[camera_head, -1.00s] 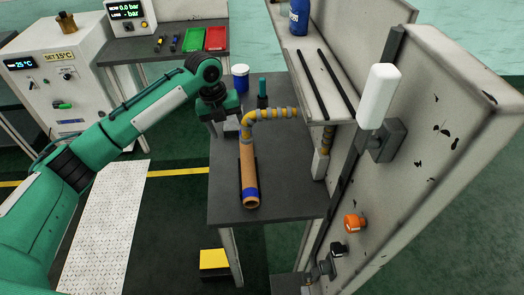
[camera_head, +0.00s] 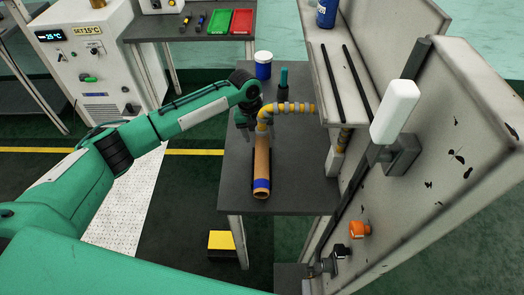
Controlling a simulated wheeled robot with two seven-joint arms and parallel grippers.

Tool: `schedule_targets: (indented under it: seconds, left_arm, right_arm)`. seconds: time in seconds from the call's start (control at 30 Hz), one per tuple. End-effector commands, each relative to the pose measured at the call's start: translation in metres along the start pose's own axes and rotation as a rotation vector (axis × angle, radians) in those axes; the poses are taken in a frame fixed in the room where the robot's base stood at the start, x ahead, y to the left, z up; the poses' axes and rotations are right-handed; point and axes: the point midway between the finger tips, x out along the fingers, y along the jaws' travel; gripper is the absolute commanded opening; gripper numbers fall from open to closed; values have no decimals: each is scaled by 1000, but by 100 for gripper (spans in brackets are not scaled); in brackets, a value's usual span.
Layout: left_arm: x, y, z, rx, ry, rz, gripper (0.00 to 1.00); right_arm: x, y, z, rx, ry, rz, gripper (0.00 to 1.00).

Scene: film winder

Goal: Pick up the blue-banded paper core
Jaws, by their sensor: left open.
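The blue-banded paper core (camera_head: 261,163) is a brown tube lying on the dark grey table, pointing toward me. Its blue band is close to its near, open end. My left gripper (camera_head: 247,133) is open and empty, just left of the core's far end. Its fingers are small and dark here, and I cannot tell whether they touch the core. A yellow and grey hose (camera_head: 283,107) curves over the core's far end and partly hides it. My right gripper is not in view.
A blue jar with a white lid (camera_head: 263,65) and a teal-topped item (camera_head: 283,79) stand behind the core. A pale machine panel (camera_head: 440,140) with a white handle rises at the right. The table front (camera_head: 300,195) is clear beside the core.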

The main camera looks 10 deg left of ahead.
Motion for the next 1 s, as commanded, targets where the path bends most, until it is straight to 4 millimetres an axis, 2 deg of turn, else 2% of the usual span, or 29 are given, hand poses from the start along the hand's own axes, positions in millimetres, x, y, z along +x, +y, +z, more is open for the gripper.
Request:
schedule_targets:
  seconds: [0.03,0.2,0.47,0.7,0.73,1.0]
  left_arm:
    - [5,-1,-2,0,3,1,67]
    - [25,-1,-2,1,0,0,67]
    - [28,0,-1,1,-1,0,67]
    - [28,0,-1,1,-1,0,20]
    - [27,0,-1,1,-1,0,16]
    - [24,-1,-1,1,-2,-1,16]
  right_arm:
    - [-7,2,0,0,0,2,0]
    - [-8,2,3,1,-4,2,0]
    - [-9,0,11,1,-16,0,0]
    - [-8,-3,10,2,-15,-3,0]
    - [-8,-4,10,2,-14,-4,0]
    - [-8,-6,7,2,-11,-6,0]
